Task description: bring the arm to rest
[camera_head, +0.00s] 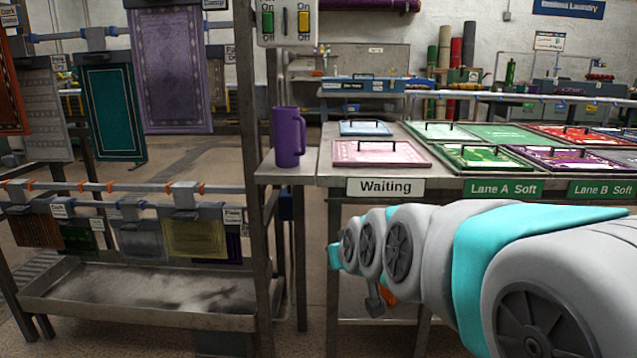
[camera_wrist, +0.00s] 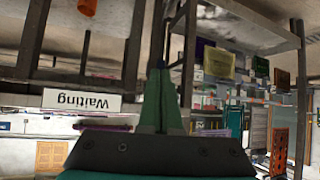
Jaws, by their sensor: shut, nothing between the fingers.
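My arm (camera_head: 430,250) reaches in from the lower right of the head view, in front of the table with the "Waiting" and lane signs. The wrist view is upside down. The fingers point towards the rack and table legs and look clear of them. In the head view the fingers cannot be made out clearly.
A table (camera_head: 325,160) holds several small rugs with handles. A purple mug (camera_head: 288,137) stands on the side shelf at its left end. A rack with hanging rugs (camera_head: 172,65) and a metal tray (camera_head: 140,295) stands at left. Floor shows between rack and table.

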